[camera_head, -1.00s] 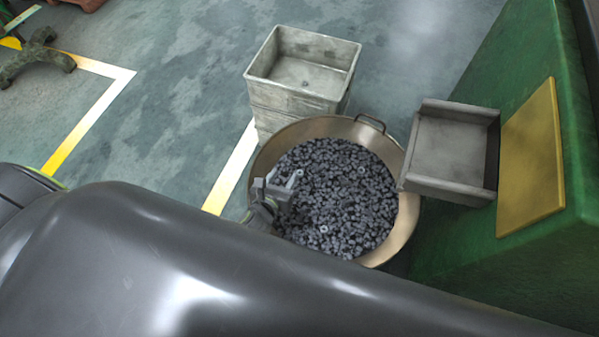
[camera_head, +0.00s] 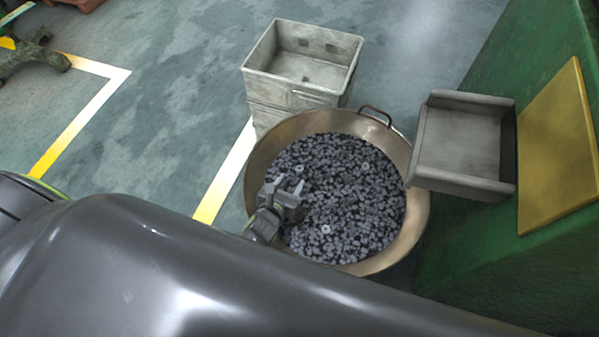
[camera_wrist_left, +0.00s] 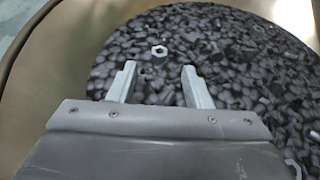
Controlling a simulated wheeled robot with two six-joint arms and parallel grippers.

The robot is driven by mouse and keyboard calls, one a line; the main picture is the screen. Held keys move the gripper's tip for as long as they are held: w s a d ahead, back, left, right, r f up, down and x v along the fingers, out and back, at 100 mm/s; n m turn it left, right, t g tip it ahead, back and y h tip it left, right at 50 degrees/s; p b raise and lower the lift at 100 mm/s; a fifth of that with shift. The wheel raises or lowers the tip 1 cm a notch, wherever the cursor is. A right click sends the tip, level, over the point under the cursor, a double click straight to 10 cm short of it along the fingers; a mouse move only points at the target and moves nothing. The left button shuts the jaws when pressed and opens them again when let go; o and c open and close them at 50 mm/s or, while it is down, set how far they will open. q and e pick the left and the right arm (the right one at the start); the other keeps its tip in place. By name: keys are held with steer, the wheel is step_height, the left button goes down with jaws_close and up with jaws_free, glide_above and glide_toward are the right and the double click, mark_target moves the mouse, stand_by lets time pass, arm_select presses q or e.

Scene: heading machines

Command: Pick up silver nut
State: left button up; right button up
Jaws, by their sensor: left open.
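A wide brass-coloured pan (camera_head: 262,140) holds a heap of dark nuts (camera_head: 350,200). A few lighter silver nuts lie on the heap: one silver nut (camera_head: 299,168) just beyond my left gripper, one silver nut (camera_head: 326,230) nearer me, and one silver nut (camera_head: 365,166) toward the far side. My left gripper (camera_head: 288,184) is over the left part of the heap, open and empty. In the left wrist view, a silver nut (camera_wrist_left: 159,51) lies just ahead of the gap between the fingertips (camera_wrist_left: 160,72). My right gripper does not show.
A grey metal bin (camera_head: 262,82) stands behind the pan. A grey chute (camera_head: 455,150) on a green machine (camera_head: 540,255) juts over the pan's right rim. The pan's handle (camera_head: 375,112) sticks up at the back. Open floor lies to the left.

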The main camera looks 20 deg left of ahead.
mark_target(299, 169)
arm_select(q)
steer(key=b+x, duration=0.2)
steer(key=x, duration=0.2)
steer(key=shift+w+f+b, duration=0.3)
steer(key=shift+f, duration=0.05)
steer(key=shift+w, duration=0.4)
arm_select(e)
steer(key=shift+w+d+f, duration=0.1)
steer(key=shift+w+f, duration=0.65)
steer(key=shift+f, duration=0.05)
arm_select(q)
jaws_close()
steer(key=shift+r, duration=0.15)
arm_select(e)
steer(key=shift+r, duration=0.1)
